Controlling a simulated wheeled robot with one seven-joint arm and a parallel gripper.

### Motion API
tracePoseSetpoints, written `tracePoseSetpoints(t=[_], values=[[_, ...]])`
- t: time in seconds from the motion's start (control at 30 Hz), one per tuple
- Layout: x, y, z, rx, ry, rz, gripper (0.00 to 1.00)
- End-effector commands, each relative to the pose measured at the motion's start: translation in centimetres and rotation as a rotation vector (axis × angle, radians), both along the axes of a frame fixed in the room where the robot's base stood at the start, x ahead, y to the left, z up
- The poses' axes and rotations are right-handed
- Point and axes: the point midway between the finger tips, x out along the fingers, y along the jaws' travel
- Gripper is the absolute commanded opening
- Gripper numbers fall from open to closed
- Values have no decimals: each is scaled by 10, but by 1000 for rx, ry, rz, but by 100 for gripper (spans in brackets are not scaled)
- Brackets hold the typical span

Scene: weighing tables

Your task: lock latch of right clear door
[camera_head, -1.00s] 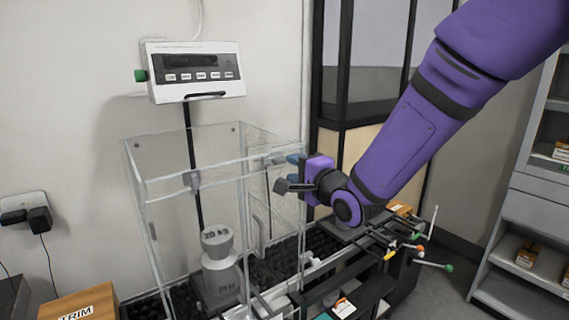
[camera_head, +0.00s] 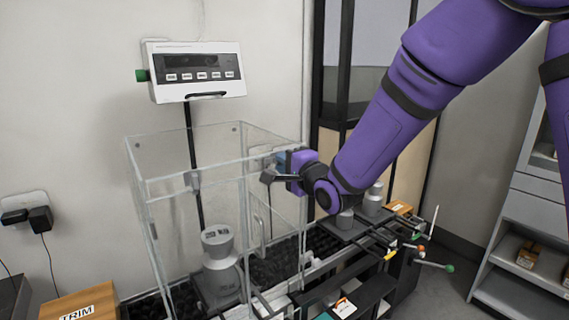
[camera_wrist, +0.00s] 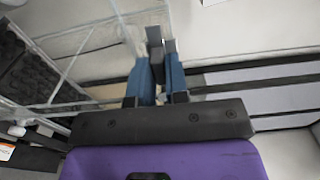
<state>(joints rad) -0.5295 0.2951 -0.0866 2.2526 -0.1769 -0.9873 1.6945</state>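The clear box (camera_head: 143,190) stands below the scale display, with clear panels on its front and right. The right clear door (camera_head: 283,215) has a clear upright handle (camera_head: 262,228). My gripper (camera_head: 270,172) is at the upper part of this door, near its top edge.
A 20 kg weight (camera_head: 219,262) stands inside the box. The scale display (camera_head: 194,70) hangs on the wall above. Rods with coloured ends (camera_head: 420,248) and metal weights (camera_head: 372,200) are at the right. A carton (camera_head: 80,305) is at lower left.

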Motion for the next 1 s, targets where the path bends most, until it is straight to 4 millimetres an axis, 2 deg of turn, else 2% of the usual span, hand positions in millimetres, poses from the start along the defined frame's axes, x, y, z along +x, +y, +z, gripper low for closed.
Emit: tracePoseSetpoints(t=[0.27,0.47,1.0], values=[[0,0,0,-30,-19,0,0],[0,0,0,-116,-77,0,0],[0,0,-1,-524,-351,1,0]])
